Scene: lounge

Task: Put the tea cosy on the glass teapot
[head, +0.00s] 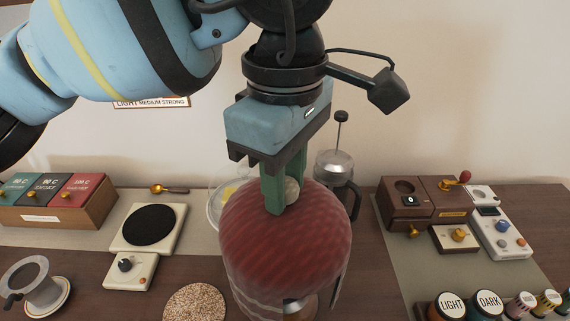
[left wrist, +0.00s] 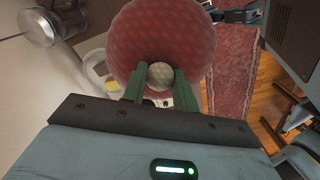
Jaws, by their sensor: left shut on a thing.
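The tea cosy (head: 285,245) is a dark red ribbed dome with a pale round knob on top. My left gripper (head: 284,200) points down from above, its green fingers shut on the knob. The left wrist view shows the cosy (left wrist: 160,35) and its knob between the fingers (left wrist: 160,80). Below the cosy, at the bottom edge of the head view, clear glass and a metallic part (head: 300,308) show, probably the glass teapot. The cosy hides most of it, and I cannot tell whether the cosy touches it. My right gripper is not in view.
A French press (head: 335,168) stands close behind the cosy, beside a glass dish (head: 216,205) with something yellow. A cork mat (head: 196,305) and a scale with a black disc (head: 150,224) lie left. Wooden boxes (head: 408,200) and several labelled jars (head: 447,306) stand right.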

